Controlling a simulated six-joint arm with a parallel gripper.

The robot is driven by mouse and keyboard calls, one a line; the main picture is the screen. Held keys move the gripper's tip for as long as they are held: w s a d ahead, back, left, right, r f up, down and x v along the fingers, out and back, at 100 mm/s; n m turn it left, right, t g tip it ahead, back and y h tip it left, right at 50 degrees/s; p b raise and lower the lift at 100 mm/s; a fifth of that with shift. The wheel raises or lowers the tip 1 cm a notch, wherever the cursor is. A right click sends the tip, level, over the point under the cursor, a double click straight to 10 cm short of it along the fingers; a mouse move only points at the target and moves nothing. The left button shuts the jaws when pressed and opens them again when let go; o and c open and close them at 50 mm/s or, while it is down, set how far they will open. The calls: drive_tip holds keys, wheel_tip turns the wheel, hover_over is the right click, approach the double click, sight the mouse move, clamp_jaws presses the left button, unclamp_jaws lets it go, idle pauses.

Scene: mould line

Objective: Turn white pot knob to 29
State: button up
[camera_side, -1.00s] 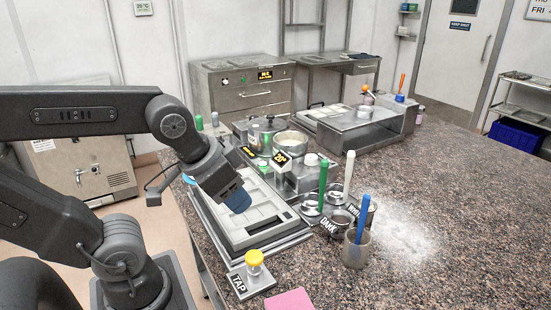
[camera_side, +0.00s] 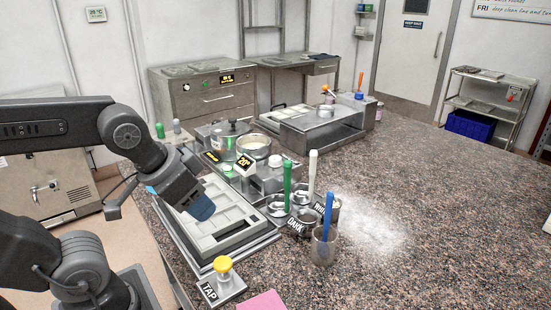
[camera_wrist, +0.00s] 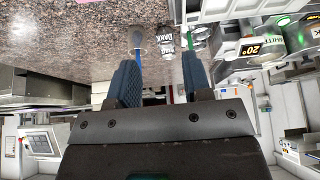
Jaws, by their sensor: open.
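The white pot (camera_side: 254,145), open with pale contents, stands at the back of the mould line. A display (camera_side: 245,163) in front of it reads 20°. In the wrist view the display (camera_wrist: 248,50) also reads 20°, beside a metal cylinder labelled WHITE (camera_wrist: 292,42) with a green light (camera_wrist: 284,21). I cannot clearly make out which part is the knob. My gripper (camera_side: 201,209) is above the mould tray (camera_side: 222,236), nearer the camera than the pots and apart from them. Its blue fingers (camera_wrist: 160,78) are spread with nothing between them.
A lidded pot (camera_side: 222,140) stands left of the white pot. Green (camera_side: 287,187) and white (camera_side: 312,172) handles rise by the DARK and WHITE bowls. A blue-handled tool (camera_side: 327,217) stands in a cup. A yellow TAP knob (camera_side: 223,264) is in front. The counter's right side is clear.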

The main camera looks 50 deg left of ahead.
drive_tip(key=shift+o, duration=0.8)
drive_tip(key=shift+w+a+r, duration=0.1)
drive_tip(key=shift+w+r, duration=0.1)
drive_tip(key=shift+r, duration=0.05)
drive_tip(key=shift+o, duration=1.1)
drive_tip(key=w+a+r+m+g, duration=0.1)
drive_tip(key=w+a+r, duration=0.1)
drive_tip(key=w+r, duration=0.2)
drive_tip(key=w, duration=0.2)
drive_tip(key=shift+w+r, duration=0.3)
drive_tip(key=shift+w, duration=0.05)
drive_tip(key=w+a+r+m+g, duration=0.1)
drive_tip(key=w+a+r+m, duration=0.25)
drive_tip(key=w, duration=0.65)
drive_tip(key=m+g, duration=0.3)
hover_over(276, 158)
wheel_tip(276, 158, down, 7)
wheel_tip(276, 158, down, 13)
drive_tip(key=shift+f, duration=0.1)
drive_tip(key=shift+c, duration=0.5)
drive_tip(key=c, duration=0.8)
